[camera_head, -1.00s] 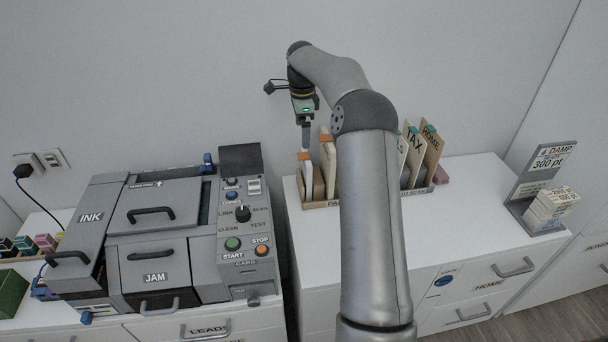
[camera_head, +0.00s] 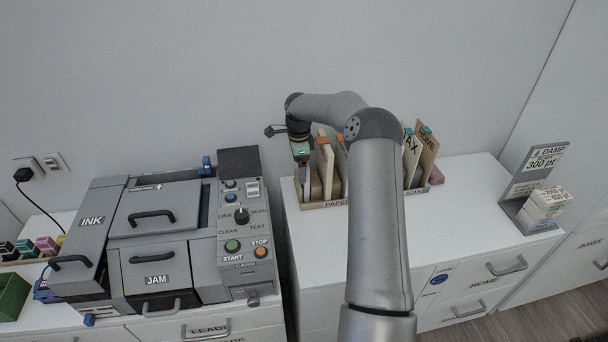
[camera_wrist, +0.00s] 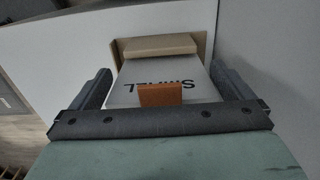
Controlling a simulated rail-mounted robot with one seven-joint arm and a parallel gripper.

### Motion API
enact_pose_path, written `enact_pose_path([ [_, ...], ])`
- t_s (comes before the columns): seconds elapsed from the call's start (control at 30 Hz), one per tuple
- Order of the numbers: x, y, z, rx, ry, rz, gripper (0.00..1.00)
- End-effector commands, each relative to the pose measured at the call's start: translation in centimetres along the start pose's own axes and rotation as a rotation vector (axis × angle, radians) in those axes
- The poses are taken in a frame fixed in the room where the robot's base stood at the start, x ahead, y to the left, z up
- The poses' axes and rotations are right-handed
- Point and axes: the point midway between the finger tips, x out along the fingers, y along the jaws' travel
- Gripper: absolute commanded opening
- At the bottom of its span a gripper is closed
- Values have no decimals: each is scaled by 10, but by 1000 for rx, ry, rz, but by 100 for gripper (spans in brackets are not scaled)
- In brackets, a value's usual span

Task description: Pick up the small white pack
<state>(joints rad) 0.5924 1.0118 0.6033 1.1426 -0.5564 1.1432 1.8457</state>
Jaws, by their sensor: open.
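In the wrist view, a white flat piece (camera_wrist: 185,72) with dark upside-down lettering and an orange tab (camera_wrist: 160,94) lies between the two fingers of my gripper (camera_wrist: 162,88). The fingers are open, one on each side of it; I cannot tell whether they touch it. In the head view my gripper (camera_head: 303,168) is low over the left end of the file rack (camera_head: 322,204), and mostly hides that piece. Small white packs (camera_head: 545,203) with printed labels are stacked on a grey stand (camera_head: 522,188) at the far right, away from my gripper.
Upright tan folders (camera_head: 325,165) with orange tabs stand close right of my gripper. More folders (camera_head: 428,150) stand at the rack's right end. A grey machine (camera_head: 165,235) with handles and buttons is on the left. The white top (camera_head: 475,190) between rack and stand is clear.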

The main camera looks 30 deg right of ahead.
Motion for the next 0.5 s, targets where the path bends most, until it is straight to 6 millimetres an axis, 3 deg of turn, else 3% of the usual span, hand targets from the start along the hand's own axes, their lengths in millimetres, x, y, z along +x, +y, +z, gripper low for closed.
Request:
enact_pose_path([
  [0.13,0,0,0,0,0,-1,100],
  [0.23,0,0,0,0,0,0,75],
  [0.5,-1,0,0,0,0,-1,75],
])
